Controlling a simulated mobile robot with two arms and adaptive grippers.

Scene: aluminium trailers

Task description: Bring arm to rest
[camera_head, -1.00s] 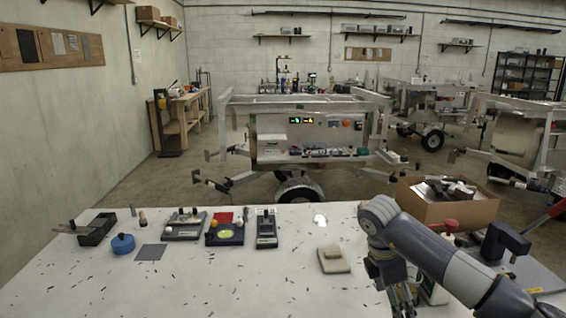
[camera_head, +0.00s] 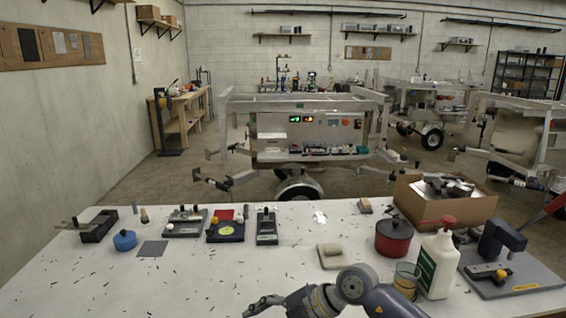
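My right arm comes in from the bottom right, low over the front edge of the white table (camera_head: 90,285). Its gripper (camera_head: 262,306) points left at the bottom of the view, partly cut off by the picture edge. I see no object in it, but its finger gap cannot be made out. My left gripper is not in view.
A beige block (camera_head: 332,256) lies just behind my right arm. To its right stand a red pot (camera_head: 394,240), a glass (camera_head: 405,280), a white bottle (camera_head: 437,262) and a cardboard box (camera_head: 450,209). Several devices and a blue tin (camera_head: 124,240) sit left. The front left is mostly clear.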

